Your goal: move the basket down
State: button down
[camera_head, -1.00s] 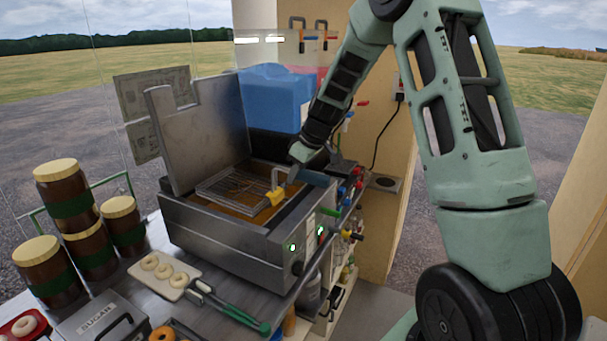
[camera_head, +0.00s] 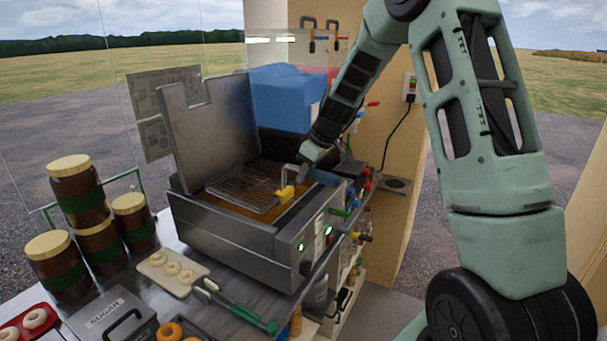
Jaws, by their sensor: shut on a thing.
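The wire basket (camera_head: 243,189) sits inside the open metal fryer (camera_head: 225,234), at or just above the brown oil (camera_head: 262,219). I cannot tell how deep it is in the oil. Its yellow handle part (camera_head: 287,193) shows at the basket's right. My gripper (camera_head: 298,180) reaches over the fryer from the right and is shut on the basket's handle. The fingertips are small and partly hidden by the handle and wrist.
The fryer's raised lid (camera_head: 210,130) stands at its back left. A tray of raw rings (camera_head: 172,272), green-handled tongs (camera_head: 238,306), a sugar box (camera_head: 112,318) and stacked jars (camera_head: 85,215) stand in front and left. A blue container (camera_head: 283,97) is behind.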

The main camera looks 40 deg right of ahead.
aim_at(301, 212)
jog(key=shift+f, duration=0.1)
dwell(0.3)
jog(key=shift+f+b, duration=4.7)
jog(key=shift+b, duration=0.1)
jog(key=shift+s+f, duration=0.1)
jog(key=shift+f, duration=0.15)
jog(key=c, duration=1.1)
grip_release()
jog(key=shift+f, duration=0.15)
jog(key=b+v, duration=0.3)
jog(key=v, duration=1.4)
jog(key=shift+s+r, duration=0.1)
jog(key=shift+r, duration=0.15)
